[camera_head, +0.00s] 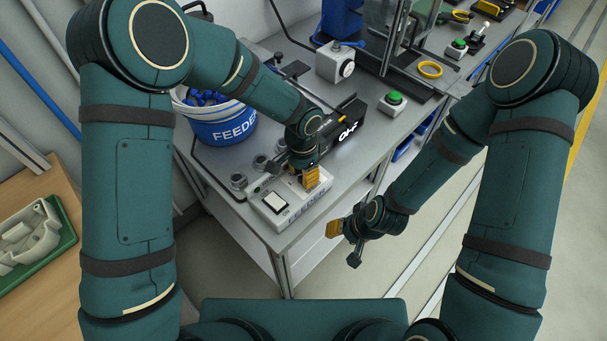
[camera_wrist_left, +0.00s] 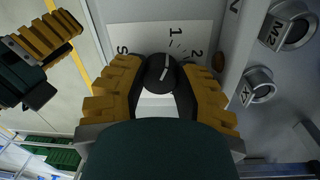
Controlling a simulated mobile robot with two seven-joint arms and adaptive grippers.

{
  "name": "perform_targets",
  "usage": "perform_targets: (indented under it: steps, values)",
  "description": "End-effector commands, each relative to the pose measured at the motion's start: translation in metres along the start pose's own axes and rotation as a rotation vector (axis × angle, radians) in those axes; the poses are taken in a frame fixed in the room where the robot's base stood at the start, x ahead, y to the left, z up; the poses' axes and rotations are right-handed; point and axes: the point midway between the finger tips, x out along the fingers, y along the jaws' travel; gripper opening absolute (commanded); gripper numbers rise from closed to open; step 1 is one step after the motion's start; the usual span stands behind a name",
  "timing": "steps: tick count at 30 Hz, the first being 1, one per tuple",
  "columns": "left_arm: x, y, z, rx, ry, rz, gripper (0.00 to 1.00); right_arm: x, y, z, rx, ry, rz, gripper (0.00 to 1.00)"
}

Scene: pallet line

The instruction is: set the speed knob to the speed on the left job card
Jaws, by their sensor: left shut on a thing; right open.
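The speed knob (camera_wrist_left: 161,73) is a round black knob with a white pointer line, on a white dial plate marked S, 1 and 2. Its pointer line is directed roughly at the 1 in the left wrist view. My left gripper (camera_wrist_left: 160,88) is shut on the knob, with its yellow pads at both sides. In the head view my left gripper (camera_head: 308,178) hides the knob on the light grey feeder box (camera_head: 300,210). My right gripper (camera_head: 343,243) is open and empty, beyond the bench's front right edge. I cannot make out a left job card.
A white rocker switch (camera_head: 273,202) sits on the feeder box beside my left gripper. A blue and white bucket (camera_head: 222,132) stands behind my left arm.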

Motion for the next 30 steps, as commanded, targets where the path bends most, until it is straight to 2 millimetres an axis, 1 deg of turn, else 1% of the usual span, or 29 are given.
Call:
perform_targets:
  steps: [14, 15, 17, 18, 26, 30]
  values:
    - [0.000, 0.000, -0.001, -0.016, 0.003, -0.001, 0.00, 0.001, 0.000, 0.001, -0.001, -0.001, -0.001, 0.47]
    - [0.000, 0.000, -0.001, -0.016, 0.003, -0.001, 0.39, 0.001, 0.000, 0.001, -0.001, -0.001, -0.001, 0.47]
    - [0.000, 0.000, -0.001, -0.016, 0.003, -0.001, 0.60, 0.001, 0.000, 0.001, -0.001, -0.001, 0.000, 0.47]
    - [0.000, 0.000, -0.001, -0.015, 0.003, -0.001, 0.65, 0.001, 0.000, 0.001, -0.001, -0.001, 0.000, 0.47]
    - [-0.002, -0.002, 0.000, -0.016, 0.003, -0.003, 0.65, 0.001, 0.000, 0.001, -0.001, -0.001, -0.001, 0.47]
    - [-0.013, -0.002, -0.001, -0.018, 0.006, -0.005, 0.65, 0.001, 0.000, 0.001, -0.001, -0.001, 0.000, 0.47]
